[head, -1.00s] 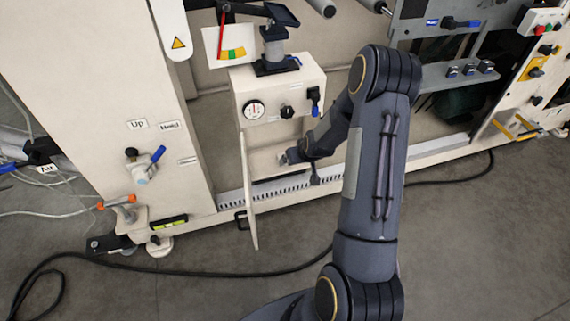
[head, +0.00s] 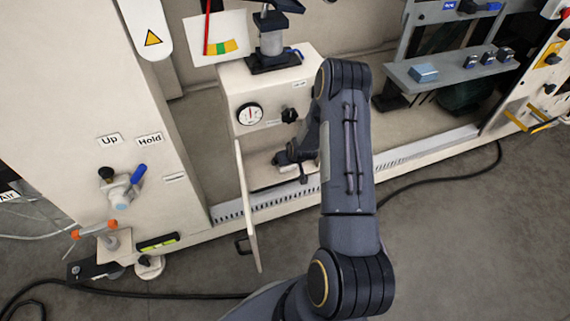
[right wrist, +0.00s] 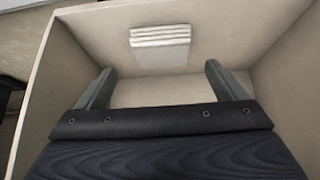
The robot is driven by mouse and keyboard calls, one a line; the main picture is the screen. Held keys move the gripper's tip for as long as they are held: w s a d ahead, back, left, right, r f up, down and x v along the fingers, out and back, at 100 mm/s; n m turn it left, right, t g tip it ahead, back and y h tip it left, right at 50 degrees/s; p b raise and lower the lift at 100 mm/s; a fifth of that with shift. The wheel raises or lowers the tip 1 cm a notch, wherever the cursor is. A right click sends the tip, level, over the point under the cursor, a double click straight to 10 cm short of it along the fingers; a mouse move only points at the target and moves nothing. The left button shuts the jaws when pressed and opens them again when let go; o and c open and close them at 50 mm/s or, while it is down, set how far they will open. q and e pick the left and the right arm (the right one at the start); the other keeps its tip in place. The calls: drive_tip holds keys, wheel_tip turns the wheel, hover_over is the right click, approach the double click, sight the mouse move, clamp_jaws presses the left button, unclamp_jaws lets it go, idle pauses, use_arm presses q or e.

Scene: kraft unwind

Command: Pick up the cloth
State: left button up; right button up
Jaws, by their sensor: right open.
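The cloth (right wrist: 160,45) is a small pale folded stack in the right wrist view. It lies inside a beige compartment (right wrist: 285,25), ahead of my right gripper (right wrist: 158,75). The two dark fingers are wide apart, with nothing between them. The cloth appears just beyond the fingertips; I cannot tell the exact distance. In the head view my right gripper (head: 285,160) is at the opening of the white cabinet under the gauge box, partly hidden by my arm. The cloth cannot be made out there. My left gripper is not in view.
The cabinet door (head: 246,205) stands open to the left of my right gripper. The gauge box (head: 245,85) is just above it. A shelf (head: 450,72) with a light blue block (head: 423,73) is at right. A black cable (head: 440,175) lies on the floor.

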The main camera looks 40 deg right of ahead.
drive_tip(key=b+x, duration=0.1)
drive_tip(key=x, duration=0.3)
drive_tip(key=shift+s+a+f, duration=0.1)
drive_tip(key=shift+a+f, duration=0.05)
drive_tip(key=shift+a, duration=0.05)
drive_tip(key=c, duration=1.1)
drive_tip(key=shift+o, duration=0.2)
